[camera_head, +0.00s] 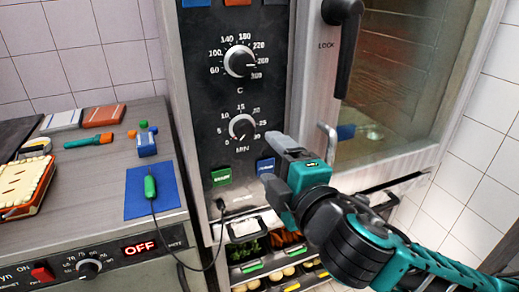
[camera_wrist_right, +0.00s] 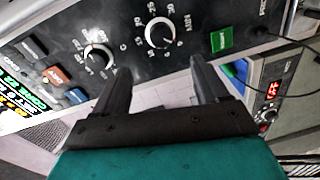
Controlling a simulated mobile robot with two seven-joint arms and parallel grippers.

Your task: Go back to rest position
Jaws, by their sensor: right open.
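My right gripper (camera_head: 268,160) is in front of the lower part of the oven's black control panel (camera_head: 205,105), by the blue button (camera_head: 265,165). Its jaws are apart, and nothing shows between the fingers. The right wrist view shows the two dark fingers of the right gripper (camera_wrist_right: 160,68) spread, with the panel beyond their tips. Whether a finger touches the panel is unclear. The right arm comes in from the lower right. My left gripper is in neither view.
The panel has a temperature dial (camera_head: 240,62), a minute dial (camera_head: 242,127) and a green button (camera_head: 221,176). A door handle (camera_head: 343,45) juts out above right. Food trays (camera_head: 246,228) lie below. A counter (camera_head: 98,188) holds a blue mat (camera_head: 136,204) with a green-handled probe (camera_head: 150,187), whose cable hangs down.

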